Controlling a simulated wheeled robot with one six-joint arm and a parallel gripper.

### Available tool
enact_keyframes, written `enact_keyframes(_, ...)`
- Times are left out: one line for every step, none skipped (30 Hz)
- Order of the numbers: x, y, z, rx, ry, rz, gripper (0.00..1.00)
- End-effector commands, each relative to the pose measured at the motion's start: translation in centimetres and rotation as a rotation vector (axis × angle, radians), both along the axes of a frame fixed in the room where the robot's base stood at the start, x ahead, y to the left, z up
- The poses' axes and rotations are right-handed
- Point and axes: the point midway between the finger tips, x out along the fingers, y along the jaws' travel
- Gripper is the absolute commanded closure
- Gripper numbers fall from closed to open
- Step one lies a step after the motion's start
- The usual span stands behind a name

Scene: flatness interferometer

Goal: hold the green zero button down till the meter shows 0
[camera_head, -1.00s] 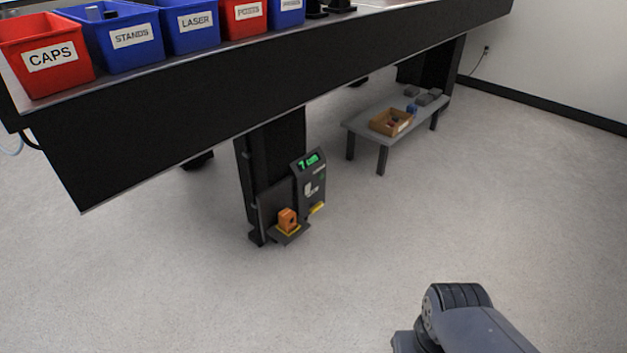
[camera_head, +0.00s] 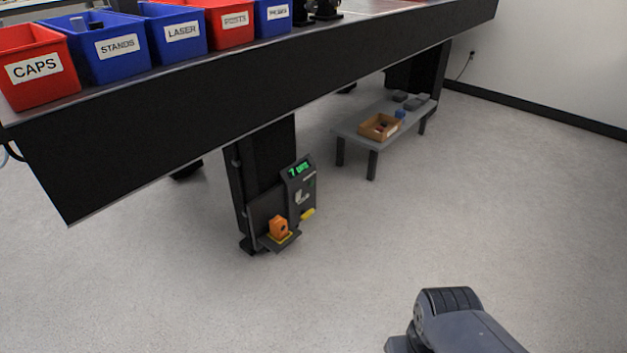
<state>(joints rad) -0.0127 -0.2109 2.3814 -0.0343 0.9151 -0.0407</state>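The meter (camera_head: 301,190) is a dark grey box on the table's leg, low near the floor. Its green lit display (camera_head: 300,169) shows a 7 followed by characters too small to read surely. A small green spot (camera_head: 312,183) shows on the meter's face below the display; it may be the zero button, but it is too small to tell. An orange block (camera_head: 278,227) sits on a small dark ledge beside the meter. Part of my arm shows at the lower right, well apart from the meter. My gripper's fingers are not in view.
The big black table (camera_head: 180,120) overhangs the meter from above. Labelled red and blue bins, such as the CAPS bin (camera_head: 35,92), stand along its edge. A low grey bench (camera_head: 350,131) holds a cardboard box (camera_head: 380,127). The floor in front is clear.

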Motion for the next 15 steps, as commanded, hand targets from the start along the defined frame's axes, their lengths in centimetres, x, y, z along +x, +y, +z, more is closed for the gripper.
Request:
enact_keyframes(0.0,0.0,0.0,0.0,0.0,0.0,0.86)
enact_keyframes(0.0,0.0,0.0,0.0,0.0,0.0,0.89)
enact_keyframes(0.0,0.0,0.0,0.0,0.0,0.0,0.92)
enact_keyframes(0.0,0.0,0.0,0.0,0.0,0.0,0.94)
enact_keyframes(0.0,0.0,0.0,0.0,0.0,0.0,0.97)
enact_keyframes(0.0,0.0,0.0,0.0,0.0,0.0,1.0)
enact_keyframes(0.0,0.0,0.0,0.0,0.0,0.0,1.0)
enact_keyframes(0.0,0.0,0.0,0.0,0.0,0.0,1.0)
enact_keyframes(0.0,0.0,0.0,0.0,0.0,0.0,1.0)
enact_keyframes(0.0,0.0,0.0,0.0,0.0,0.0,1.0)
enact_keyframes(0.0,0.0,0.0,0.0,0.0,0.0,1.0)
enact_keyframes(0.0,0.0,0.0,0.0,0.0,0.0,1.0)
enact_keyframes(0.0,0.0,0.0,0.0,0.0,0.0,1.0)
enact_keyframes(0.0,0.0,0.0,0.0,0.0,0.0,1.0)
enact_keyframes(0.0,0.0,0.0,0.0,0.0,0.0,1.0)
